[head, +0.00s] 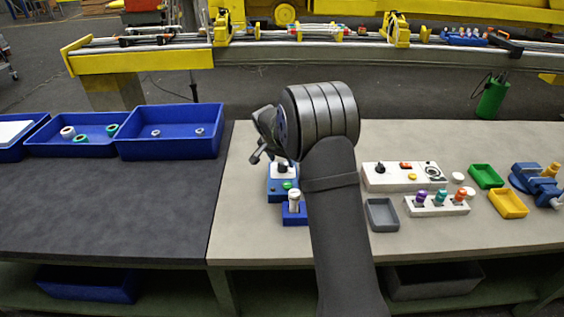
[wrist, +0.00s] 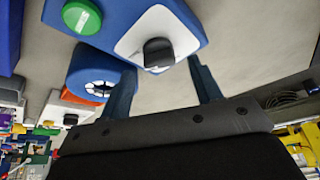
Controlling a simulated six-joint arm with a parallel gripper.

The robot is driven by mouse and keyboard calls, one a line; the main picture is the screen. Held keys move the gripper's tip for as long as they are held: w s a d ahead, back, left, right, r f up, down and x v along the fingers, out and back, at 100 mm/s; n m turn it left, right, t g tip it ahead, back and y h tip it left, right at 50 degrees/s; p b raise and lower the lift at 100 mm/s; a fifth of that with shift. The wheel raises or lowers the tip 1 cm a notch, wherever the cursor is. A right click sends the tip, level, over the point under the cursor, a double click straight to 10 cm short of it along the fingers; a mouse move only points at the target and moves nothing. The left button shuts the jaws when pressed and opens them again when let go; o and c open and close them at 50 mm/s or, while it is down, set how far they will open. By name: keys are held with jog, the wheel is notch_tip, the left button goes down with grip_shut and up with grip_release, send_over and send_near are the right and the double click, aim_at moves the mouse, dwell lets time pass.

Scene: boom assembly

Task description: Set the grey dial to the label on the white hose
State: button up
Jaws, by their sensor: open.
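The dark grey dial (wrist: 158,53) sits on a white plate on a blue box (wrist: 125,18), beside a green button (wrist: 82,16). In the head view the dial (head: 283,169) is partly covered by my arm. My gripper (head: 267,157) is above and near the box, turned down towards it. In the wrist view my gripper (wrist: 160,66) has its two fingers spread, with the dial in line with the gap between them. I see no contact with it. White hoses (head: 340,32) run along the yellow boom at the back; no label on them is readable.
A blue holder with a white-topped piece (head: 294,201) stands just in front of the box. A white panel (head: 404,177), a grey tray (head: 382,214) and a rack with coloured knobs (head: 436,204) are to the right. Blue bins (head: 168,147) stand left.

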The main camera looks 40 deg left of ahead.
jog(key=shift+x, duration=0.9)
jog(key=shift+c, duration=0.2)
jog(key=c, duration=1)
jog(key=shift+o, duration=0.3)
jog(key=shift+n, duration=0.3)
jog(key=n+y, duration=0.1)
jog(key=n, duration=0.1)
jog(key=n+g+y, duration=0.1)
jog(key=n, duration=0.2)
jog(key=shift+w+d, duration=0.15)
jog(key=n+g, duration=0.1)
jog(key=n, duration=0.2)
jog(key=n+g+y, duration=0.1)
jog(key=n, duration=0.2)
jog(key=shift+w, duration=0.1)
